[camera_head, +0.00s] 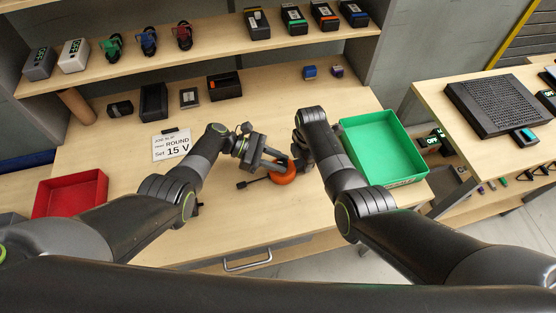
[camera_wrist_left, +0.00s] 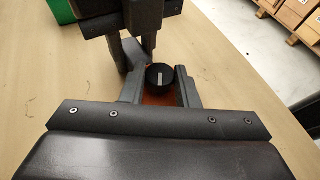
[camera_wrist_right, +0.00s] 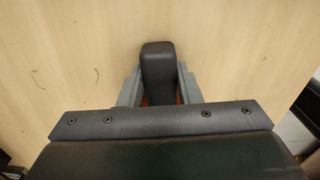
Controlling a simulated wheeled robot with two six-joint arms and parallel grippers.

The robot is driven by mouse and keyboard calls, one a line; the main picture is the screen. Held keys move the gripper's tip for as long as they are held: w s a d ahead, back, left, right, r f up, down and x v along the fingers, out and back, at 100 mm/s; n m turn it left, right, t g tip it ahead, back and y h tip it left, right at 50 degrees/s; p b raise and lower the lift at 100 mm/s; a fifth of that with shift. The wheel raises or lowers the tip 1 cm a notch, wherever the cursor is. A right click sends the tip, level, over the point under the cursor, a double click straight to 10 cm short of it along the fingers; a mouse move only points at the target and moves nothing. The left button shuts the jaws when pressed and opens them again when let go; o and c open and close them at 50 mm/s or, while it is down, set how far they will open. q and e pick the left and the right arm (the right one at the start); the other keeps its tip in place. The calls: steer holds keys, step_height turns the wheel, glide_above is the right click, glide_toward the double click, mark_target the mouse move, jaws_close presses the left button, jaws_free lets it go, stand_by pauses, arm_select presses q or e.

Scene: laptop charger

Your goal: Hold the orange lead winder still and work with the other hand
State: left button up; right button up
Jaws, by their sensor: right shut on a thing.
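The orange lead winder (camera_head: 283,174) lies on the bench between my two grippers, partly hidden by them in the head view. A dark lead with a black plug (camera_head: 241,185) runs out to its left. In the left wrist view, a round black knob (camera_wrist_left: 162,76) with a white line stands above the orange. My left gripper (camera_wrist_left: 160,82) has its fingers on either side of this knob and looks open. My right gripper (camera_wrist_right: 159,85) is shut on an upright black block (camera_wrist_right: 158,62), with orange showing just below. It looks like a part of the winder.
A green tray (camera_head: 425,181) is close to the right of my right arm. A red tray (camera_head: 103,188) is at the left. A card (camera_head: 171,147) reading "ROUND" and "Set 15 V" lies near my left arm. Shelves with chargers stand behind.

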arm_select(q)
steer(key=o, duration=0.4)
steer(key=v, duration=1.2)
steer(key=shift+a, duration=0.1)
